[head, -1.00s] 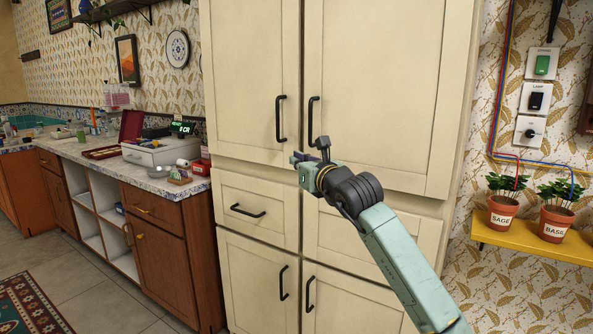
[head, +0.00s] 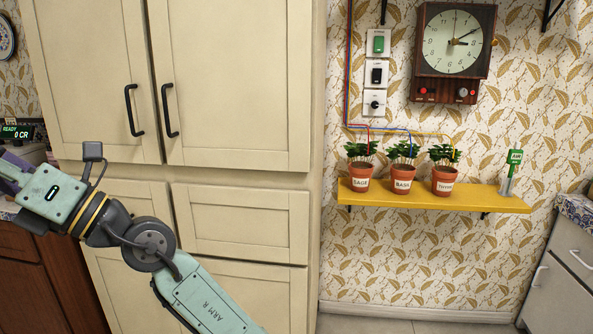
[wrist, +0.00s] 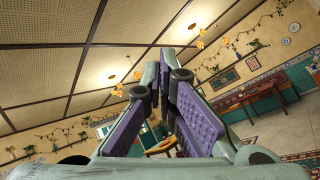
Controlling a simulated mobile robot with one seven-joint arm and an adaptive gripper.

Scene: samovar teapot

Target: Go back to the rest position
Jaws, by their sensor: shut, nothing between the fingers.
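My gripper (wrist: 166,85) shows in the wrist view, with purple finger pads close together toward the tips and nothing held between them. Past it are the ceiling and a far wall of the room. In the head view my arm reaches up and left from the bottom, and the purple part of my gripper (head: 12,172) is cut by the left edge. The fingertips are out of the head view.
A wall clock (head: 453,42) and switches (head: 377,72) are above. A grey drawer unit (head: 565,275) stands at the right edge. Floor shows below the shelf.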

